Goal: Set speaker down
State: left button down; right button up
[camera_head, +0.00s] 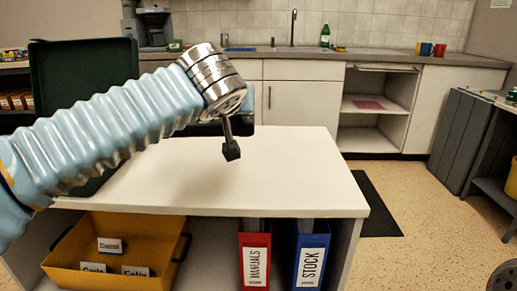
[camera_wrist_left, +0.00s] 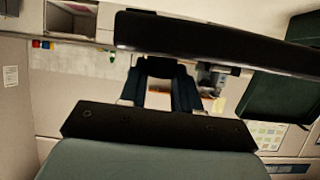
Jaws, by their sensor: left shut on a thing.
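A long black bar, which I take to be the speaker (camera_wrist_left: 215,40), spans the upper part of the left wrist view, with the dark fingers of my left gripper (camera_wrist_left: 160,80) reaching up to it. My left gripper is shut on it. My right gripper is not in view.
A dark green case (camera_head: 85,75) stands open at the table's left. The table's front and right are clear. Below are a yellow bin (camera_head: 105,235), a red binder (camera_head: 254,262) and a blue binder (camera_head: 309,260). A counter (camera_head: 390,58) runs along the back wall.

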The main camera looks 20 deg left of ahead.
pick_arm(q)
jog(key=w+d+f, duration=0.8)
jog(key=shift+w+d+f, duration=0.1)
jog(key=shift+w+f, duration=0.1)
jog(key=f, duration=0.3)
jog(key=shift+w+d+f, duration=0.2)
jog(key=shift+w+f, duration=0.05)
jog(key=shift+f, duration=0.15)
jog(key=c, duration=0.8)
grip_release()
jog(key=shift+f, duration=0.1)
jog(key=shift+s, duration=0.1)
jog(key=b+v, duration=0.1)
jog(key=v, duration=1.1)
